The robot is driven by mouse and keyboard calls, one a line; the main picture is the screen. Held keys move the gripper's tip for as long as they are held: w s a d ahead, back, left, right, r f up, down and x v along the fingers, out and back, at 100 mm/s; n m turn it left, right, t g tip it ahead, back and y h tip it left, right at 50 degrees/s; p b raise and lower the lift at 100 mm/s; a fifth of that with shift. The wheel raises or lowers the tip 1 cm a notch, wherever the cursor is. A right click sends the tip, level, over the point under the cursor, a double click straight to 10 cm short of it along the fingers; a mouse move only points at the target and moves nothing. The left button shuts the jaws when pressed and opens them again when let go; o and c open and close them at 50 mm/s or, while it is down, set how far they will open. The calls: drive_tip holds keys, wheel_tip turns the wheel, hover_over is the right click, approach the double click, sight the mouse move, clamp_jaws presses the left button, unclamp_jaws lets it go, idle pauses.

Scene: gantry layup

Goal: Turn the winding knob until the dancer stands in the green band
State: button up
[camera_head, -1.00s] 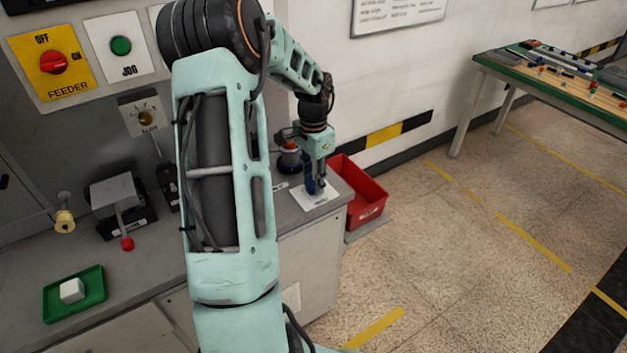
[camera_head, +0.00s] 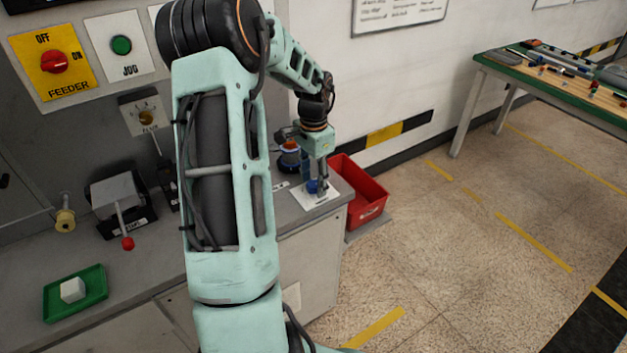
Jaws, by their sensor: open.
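My gripper (camera_head: 319,187) points down over a white labelled plate (camera_head: 316,203) at the right end of the grey bench. It is open, with a small blue piece (camera_head: 312,186) at or beside its fingers; I cannot tell whether they touch. A cream knob-like piece (camera_head: 65,219) sticks out at the far left, and a small dial (camera_head: 146,117) sits on a plate below the feeder panel. I cannot tell which thing is the winding knob. No dancer or green band can be made out; my arm hides part of the bench and panel.
A red-tipped lever (camera_head: 127,243) and a green tray (camera_head: 48,309) with a white block (camera_head: 73,290) are on the bench at left. A red bin (camera_head: 370,211) stands beyond the bench's right end. A dark round piece (camera_head: 288,160) stands behind my gripper.

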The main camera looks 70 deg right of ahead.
sight(313, 183)
wheel_tip(313, 183, up, 12)
idle(0.4)
idle(0.5)
